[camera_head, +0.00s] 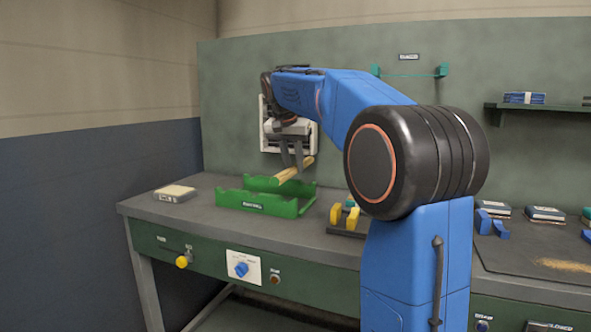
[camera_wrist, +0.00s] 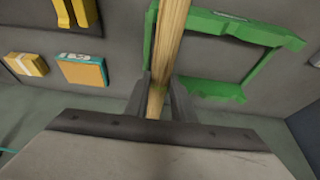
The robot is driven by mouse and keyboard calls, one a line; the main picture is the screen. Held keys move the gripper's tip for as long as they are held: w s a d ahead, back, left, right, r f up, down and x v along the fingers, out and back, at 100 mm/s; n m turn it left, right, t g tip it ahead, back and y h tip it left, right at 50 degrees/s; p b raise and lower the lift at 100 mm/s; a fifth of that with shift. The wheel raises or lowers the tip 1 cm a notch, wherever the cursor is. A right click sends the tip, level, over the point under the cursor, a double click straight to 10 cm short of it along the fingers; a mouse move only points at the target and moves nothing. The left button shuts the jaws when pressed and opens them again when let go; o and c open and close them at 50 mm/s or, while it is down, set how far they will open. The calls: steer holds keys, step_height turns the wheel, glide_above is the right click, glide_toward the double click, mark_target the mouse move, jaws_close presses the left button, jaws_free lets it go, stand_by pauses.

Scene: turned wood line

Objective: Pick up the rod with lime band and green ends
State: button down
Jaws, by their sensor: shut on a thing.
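A pale wooden rod (camera_head: 296,170) is held in my gripper (camera_head: 292,160) above the green tray (camera_head: 262,209) on the bench. The rod lies tilted in the head view, its right end higher. In the wrist view the rod (camera_wrist: 168,50) runs up from between the two fingers of my gripper (camera_wrist: 160,98), which are shut on it. A yellowish tone shows along the rod and at its left end in the head view. I cannot make out a lime band or green ends. The tray also shows in the wrist view (camera_wrist: 262,32), behind the rod.
A small pale-topped block (camera_head: 175,193) lies left of the tray. A dark holder with yellow pieces (camera_head: 345,217) stands to its right. A white-framed fixture (camera_head: 270,135) is on the green back wall behind my gripper. The bench between block and tray is clear.

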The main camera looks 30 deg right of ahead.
steer(key=s+a, duration=1.1)
steer(key=a, duration=0.3)
steer(key=shift+s+a, duration=0.15)
